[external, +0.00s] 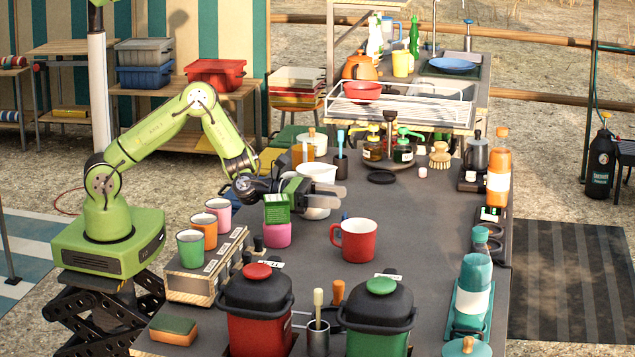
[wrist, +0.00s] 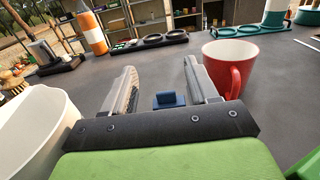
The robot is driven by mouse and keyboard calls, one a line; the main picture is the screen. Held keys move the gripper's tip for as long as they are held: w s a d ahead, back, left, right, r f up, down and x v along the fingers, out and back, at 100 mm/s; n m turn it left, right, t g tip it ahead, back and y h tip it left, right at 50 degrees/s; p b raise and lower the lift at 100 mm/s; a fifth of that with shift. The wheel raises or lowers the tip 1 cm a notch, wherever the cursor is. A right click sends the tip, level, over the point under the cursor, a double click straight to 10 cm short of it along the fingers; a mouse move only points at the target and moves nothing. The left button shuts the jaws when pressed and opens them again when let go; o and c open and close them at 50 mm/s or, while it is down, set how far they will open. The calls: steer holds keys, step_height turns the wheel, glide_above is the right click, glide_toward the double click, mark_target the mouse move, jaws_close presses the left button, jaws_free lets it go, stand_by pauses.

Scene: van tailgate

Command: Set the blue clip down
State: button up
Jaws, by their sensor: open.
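The blue clip (wrist: 169,100) shows in the wrist view between my two fingers, near their base, with gaps on both sides. It appears to rest on the dark grey tabletop (wrist: 130,55). In the external view only a small blue bit (external: 345,216), likely the clip, shows just in front of my gripper (external: 338,193). My gripper reaches low over the table from the left. In the wrist view its fingers (wrist: 160,70) are apart and hold nothing.
A red mug (external: 358,240) stands close to the right finger in the wrist view (wrist: 222,60). A white bowl (wrist: 35,125) stands close on the left. A pink mug (external: 277,235) is near my wrist. Lidded red (external: 258,325) and green (external: 378,340) pots stand at the front.

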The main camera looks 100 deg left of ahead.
step_height(320, 180, up, 4)
steer(key=shift+f+p, duration=0.25)
steer(key=shift+p, duration=0.45)
steer(key=shift+f, duration=0.15)
step_height(320, 180, up, 6)
steer(key=p, duration=0.1)
steer(key=s+g+p, duration=0.5)
steer(key=s+p, duration=0.8)
steer(key=p, duration=0.3)
glide_above(339, 234)
steer(key=f, duration=0.8)
steer(key=f+p, duration=0.1)
steer(key=f, duration=0.3)
steer(key=shift+s+a+f, duration=0.15)
steer(key=shift+a+f, duration=0.25)
steer(key=shift+t, duration=0.3)
